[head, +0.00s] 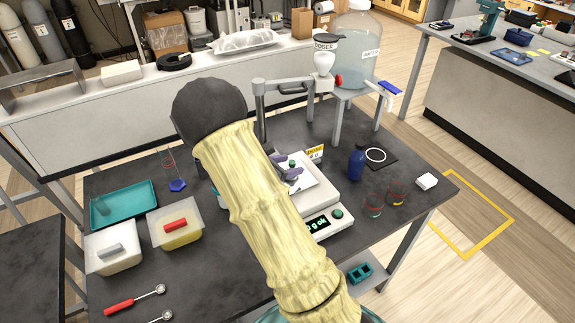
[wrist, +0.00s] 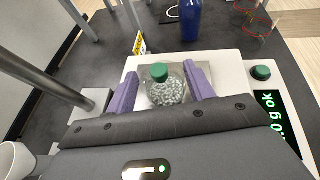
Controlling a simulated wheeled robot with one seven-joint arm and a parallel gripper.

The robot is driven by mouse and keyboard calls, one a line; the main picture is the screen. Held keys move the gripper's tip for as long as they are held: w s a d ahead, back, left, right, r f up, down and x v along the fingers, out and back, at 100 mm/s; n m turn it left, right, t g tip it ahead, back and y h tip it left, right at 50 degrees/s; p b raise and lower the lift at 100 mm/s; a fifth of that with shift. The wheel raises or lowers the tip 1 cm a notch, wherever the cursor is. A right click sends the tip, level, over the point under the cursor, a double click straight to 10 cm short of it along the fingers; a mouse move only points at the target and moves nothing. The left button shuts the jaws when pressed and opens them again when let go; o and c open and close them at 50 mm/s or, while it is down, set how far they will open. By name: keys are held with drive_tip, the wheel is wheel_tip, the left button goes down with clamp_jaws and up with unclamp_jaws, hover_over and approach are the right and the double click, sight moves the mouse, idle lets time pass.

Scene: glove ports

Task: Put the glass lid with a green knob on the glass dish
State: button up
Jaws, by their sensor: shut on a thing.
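The green knob of the glass lid (wrist: 160,72) shows between my gripper's purple fingers in the wrist view, with clear, speckled glass below it. My gripper (wrist: 163,78) is shut on this lid, over the pan of the white scale. In the head view the green knob (head: 292,162) shows just past my sleeved arm, beside the purple fingers (head: 293,176). The glass dish cannot be told apart from the lid's glass; whether they touch is unclear.
The scale (wrist: 228,66) has a lit green display. A blue bottle (head: 356,161), two glass beakers and a white ring on a dark mat stand right of it. A dispenser stand rises behind. Tubs (head: 176,225) and a teal tray (head: 128,200) lie at left.

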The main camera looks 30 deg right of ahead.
drive_tip(key=shift+a, duration=0.1)
drive_tip(key=shift+a, duration=0.1)
drive_tip(key=shift+s, duration=0.2)
drive_tip(key=shift+s+a, duration=0.15)
drive_tip(key=shift+s, duration=0.05)
drive_tip(key=shift+w+f, duration=0.1)
drive_tip(key=shift+w, duration=0.15)
idle(0.8)
drive_tip(key=shift+f+b, duration=0.3)
idle(0.5)
drive_tip(key=o, duration=1)
drive_tip(key=shift+o, duration=0.2)
